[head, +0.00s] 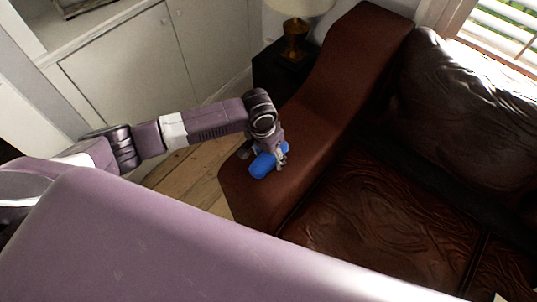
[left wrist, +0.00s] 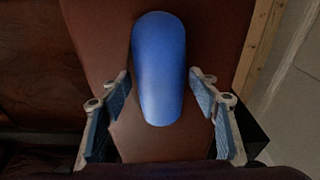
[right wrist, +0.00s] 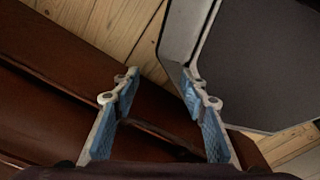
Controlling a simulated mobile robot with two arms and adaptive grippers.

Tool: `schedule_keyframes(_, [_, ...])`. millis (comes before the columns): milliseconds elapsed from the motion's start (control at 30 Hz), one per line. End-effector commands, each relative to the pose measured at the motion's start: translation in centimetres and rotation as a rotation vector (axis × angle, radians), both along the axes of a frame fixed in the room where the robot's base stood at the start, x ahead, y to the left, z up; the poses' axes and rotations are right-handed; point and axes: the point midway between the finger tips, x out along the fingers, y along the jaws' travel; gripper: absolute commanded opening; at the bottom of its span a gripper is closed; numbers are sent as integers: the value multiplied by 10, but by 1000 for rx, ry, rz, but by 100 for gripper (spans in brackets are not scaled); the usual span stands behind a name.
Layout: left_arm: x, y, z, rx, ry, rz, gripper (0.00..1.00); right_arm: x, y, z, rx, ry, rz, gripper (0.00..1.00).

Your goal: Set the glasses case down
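The blue glasses case (head: 263,165) lies on the brown leather sofa armrest (head: 330,90), near its front end. In the left wrist view the case (left wrist: 158,60) is a smooth, rounded, elongated shape. My left gripper (head: 280,156) is at the case. In the left wrist view its fingers (left wrist: 160,78) are spread on either side of the case's near part, with a gap on each side. My right gripper (right wrist: 160,75) is open with nothing between its fingers. It is above brown leather and floorboards, and is not visible in the head view.
A lamp (head: 295,38) stands on a dark side table (head: 277,70) behind the armrest. The sofa seat (head: 375,215) to the right is clear. White cabinets (head: 120,65) line the wall at the left. Wooden floorboards (head: 190,178) show in front of them.

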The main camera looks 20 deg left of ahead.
Motion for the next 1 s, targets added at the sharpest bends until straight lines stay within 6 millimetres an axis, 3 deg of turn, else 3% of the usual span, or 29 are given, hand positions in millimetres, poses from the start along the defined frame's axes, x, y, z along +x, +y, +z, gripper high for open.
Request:
schedule_keyframes(367, [1, 1, 4, 1, -1, 0, 62, 0, 0, -1, 0, 0, 0, 40])
schedule_keyframes(567, [-3, 2, 35, -1, -4, -2, 62, 0, 0, 3, 0, 0, 0, 40])
schedule_keyframes(800, [-9, 4, 86, -2, -3, -1, 62, 0, 0, 5, 0, 0, 0, 40])
schedule_keyframes(1000, [-13, 6, 114, 0, 0, 0, 62, 0, 0, 6, 0, 0, 0, 40])
